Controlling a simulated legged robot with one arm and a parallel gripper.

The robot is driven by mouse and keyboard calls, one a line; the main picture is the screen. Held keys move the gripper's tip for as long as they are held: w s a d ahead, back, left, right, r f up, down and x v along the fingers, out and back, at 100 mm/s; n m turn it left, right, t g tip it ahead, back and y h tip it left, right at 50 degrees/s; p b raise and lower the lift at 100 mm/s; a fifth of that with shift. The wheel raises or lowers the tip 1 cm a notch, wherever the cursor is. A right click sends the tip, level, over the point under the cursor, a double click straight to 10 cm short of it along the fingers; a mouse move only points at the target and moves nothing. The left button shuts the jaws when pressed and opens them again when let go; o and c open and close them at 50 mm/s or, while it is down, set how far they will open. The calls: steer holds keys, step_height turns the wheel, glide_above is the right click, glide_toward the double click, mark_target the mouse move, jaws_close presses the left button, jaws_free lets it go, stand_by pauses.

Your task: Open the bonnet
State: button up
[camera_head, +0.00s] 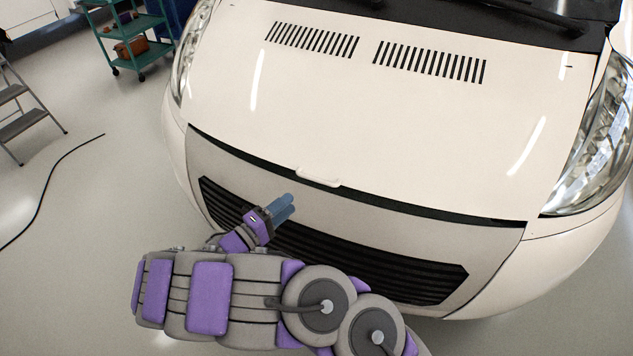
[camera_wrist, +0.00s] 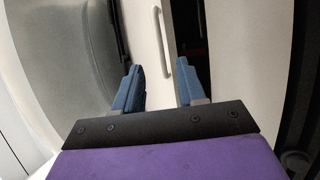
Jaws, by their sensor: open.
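The cream-white bonnet (camera_head: 400,120) of the motorhome lies down, with a dark gap (camera_head: 450,213) along its front edge above the grille panel. A small pale handle (camera_head: 318,177) sits at the middle of that front edge. In the wrist view the handle (camera_wrist: 162,30) shows as an upright bar, beyond the fingertips. My gripper (camera_head: 288,204) has blue fingers and is in front of the grille panel, below and left of the handle. In the wrist view my gripper (camera_wrist: 158,78) is open, with nothing between its fingers, apart from the handle.
The black slatted grille (camera_head: 370,262) is below and behind my arm. A headlight (camera_head: 597,150) is at the right. A green trolley (camera_head: 132,35) and a step ladder (camera_head: 22,115) stand at the left. A black cable (camera_head: 45,190) crosses the otherwise clear floor there.

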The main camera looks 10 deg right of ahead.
mark_target(317, 180)
steer(key=b+x, duration=0.1)
steer(key=x, duration=1.1)
steer(key=shift+w+d+b, duration=0.15)
steer(key=shift+w+b, duration=0.05)
steer(key=shift+b, duration=0.2)
jaws_close()
